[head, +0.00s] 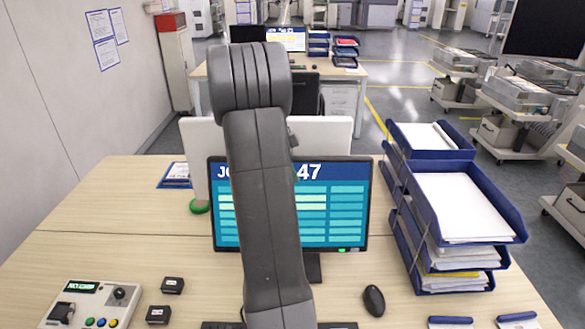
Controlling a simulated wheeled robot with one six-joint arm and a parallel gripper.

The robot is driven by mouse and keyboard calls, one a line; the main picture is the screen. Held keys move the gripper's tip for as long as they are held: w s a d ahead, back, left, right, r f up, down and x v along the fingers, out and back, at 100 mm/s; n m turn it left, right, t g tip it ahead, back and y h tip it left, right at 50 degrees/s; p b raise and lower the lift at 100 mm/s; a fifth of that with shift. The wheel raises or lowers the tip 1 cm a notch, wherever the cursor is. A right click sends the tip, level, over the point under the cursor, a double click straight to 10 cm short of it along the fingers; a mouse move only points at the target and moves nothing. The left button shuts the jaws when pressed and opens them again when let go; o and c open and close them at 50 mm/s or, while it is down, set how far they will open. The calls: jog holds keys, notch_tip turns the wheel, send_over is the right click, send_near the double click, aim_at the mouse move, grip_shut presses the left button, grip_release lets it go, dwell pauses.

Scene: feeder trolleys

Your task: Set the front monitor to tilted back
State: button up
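The front monitor (346,205) stands on the near desk, its screen lit with blue and teal rows and a heading that ends in "47". My arm crosses in front of it and hides the middle of the screen. Its dark stand (313,268) shows below the lower edge. The screen looks close to upright, but its exact tilt is hard to tell from this view. My gripper is not visible; it is hidden behind my arm or out of frame.
Blue paper trays (511,222) stand to the right of the monitor, with a mouse (373,300) in front. A control box (90,303) and two small black blocks sit at left. A white panel (323,136) stands behind the monitor. The desk (110,215) is clear at far left.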

jog(key=b+v, duration=0.1)
jog(key=v, duration=1.2)
jog(key=shift+w+a+r, duration=0.1)
jog(key=shift+r, duration=0.25)
jog(key=shift+f, duration=0.1)
jog(key=p+x, duration=0.1)
jog(key=x, duration=1.2)
jog(key=shift+f, duration=0.25)
jog(key=shift+s, duration=0.25)
jog(key=shift+w, duration=0.1)
